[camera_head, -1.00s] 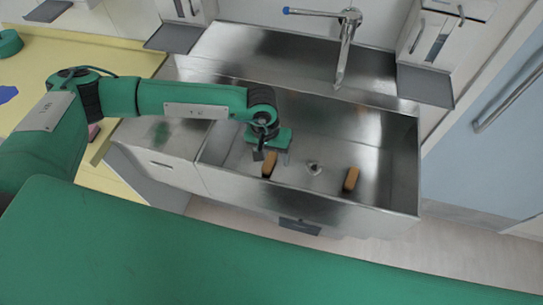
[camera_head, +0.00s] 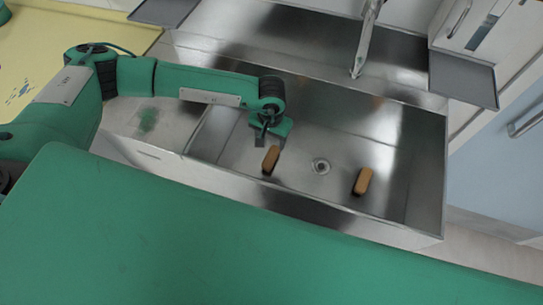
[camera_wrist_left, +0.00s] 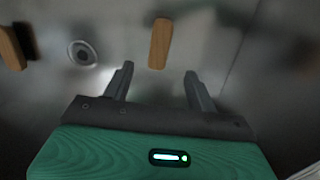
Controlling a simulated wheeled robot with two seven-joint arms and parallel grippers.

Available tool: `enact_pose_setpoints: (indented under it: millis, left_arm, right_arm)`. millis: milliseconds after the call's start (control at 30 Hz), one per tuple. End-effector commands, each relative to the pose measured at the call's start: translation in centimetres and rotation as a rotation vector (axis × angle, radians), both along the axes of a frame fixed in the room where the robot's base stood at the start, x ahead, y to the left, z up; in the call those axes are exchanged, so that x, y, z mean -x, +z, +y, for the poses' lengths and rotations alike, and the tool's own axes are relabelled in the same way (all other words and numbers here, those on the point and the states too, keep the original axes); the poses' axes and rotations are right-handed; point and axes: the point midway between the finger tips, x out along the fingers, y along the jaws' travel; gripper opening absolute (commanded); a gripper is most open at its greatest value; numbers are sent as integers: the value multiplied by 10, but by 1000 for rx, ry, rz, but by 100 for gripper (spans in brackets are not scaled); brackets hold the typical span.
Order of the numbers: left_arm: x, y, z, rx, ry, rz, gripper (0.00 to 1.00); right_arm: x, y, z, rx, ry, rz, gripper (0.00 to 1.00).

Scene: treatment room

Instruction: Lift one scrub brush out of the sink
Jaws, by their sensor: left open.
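Two brown scrub brushes lie on the floor of the steel sink (camera_head: 310,200). The left brush (camera_head: 271,160) is close to my left gripper (camera_head: 270,140); the right brush (camera_head: 362,181) lies to the right of the drain. In the left wrist view, the nearer brush (camera_wrist_left: 160,44) lies just beyond the gap between the open, empty fingers (camera_wrist_left: 158,82), pointing lengthwise away from me. The other brush (camera_wrist_left: 11,47) shows at the left edge of that view. My right gripper is not in view.
The drain (camera_head: 320,166) sits between the brushes and also shows in the left wrist view (camera_wrist_left: 82,53). A tap (camera_head: 364,45) rises behind the basin. Raised steel walls bound the basin. A yellow counter (camera_head: 75,35) is at the back left.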

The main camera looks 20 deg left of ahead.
Motion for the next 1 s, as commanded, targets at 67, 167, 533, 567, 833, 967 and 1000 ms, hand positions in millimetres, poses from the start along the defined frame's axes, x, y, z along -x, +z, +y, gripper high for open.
enact_pose_setpoints:
  millis: [67, 167, 533, 567, 833, 967, 1000]
  left_arm:
    - [1, -15, 0, -1, 2, 4, 58]
    - [0, -33, 0, 0, 2, 2, 58]
    - [-1, -62, 0, 0, 2, 1, 58]
    - [-1, -66, 0, 0, 2, 2, 58]
    - [-2, -99, -1, 0, 1, 1, 58]
    - [-2, -104, 0, 0, 1, 0, 58]
    - [-2, -104, 0, 0, 0, -1, 58]
  right_arm:
    - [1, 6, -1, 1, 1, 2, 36]
    - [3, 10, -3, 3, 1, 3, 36]
    - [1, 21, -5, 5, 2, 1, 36]
    - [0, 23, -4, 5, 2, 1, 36]
    - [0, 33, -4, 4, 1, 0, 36]
    - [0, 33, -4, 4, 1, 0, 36]
    - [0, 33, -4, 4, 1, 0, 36]
